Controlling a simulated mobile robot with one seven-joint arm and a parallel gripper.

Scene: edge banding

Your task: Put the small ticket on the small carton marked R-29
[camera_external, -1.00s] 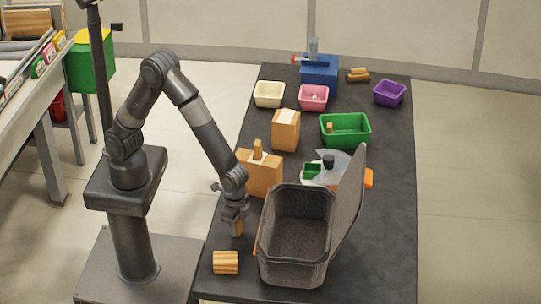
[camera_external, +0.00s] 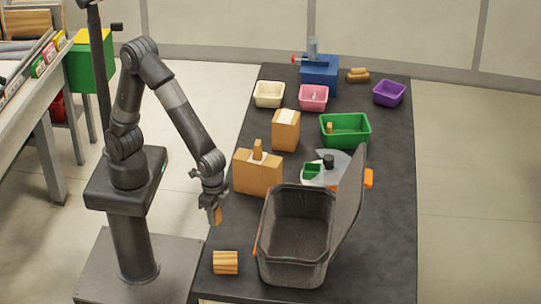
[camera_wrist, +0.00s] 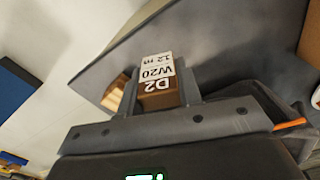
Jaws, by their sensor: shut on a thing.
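My gripper (camera_external: 214,208) is shut on a small brown piece (camera_external: 217,216), held in the air at the table's left edge. In the wrist view the brown piece (camera_wrist: 160,95) sits between the fingers and has a white label reading about "D2 W20 12 m". Two brown cartons stand on the table: a wider one (camera_external: 256,178) with a small brown block on top, and a narrower one (camera_external: 285,136) with a white patch on top. Both are beyond my gripper. No R-29 mark is readable, and I cannot tell which carton bears it.
A dark open bin (camera_external: 292,250) with a raised lid stands right of my gripper. A striped wooden block (camera_external: 225,262) lies at the near left. A green tray (camera_external: 346,131), small bins and a blue device (camera_external: 320,75) are farther back. The table's right side is clear.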

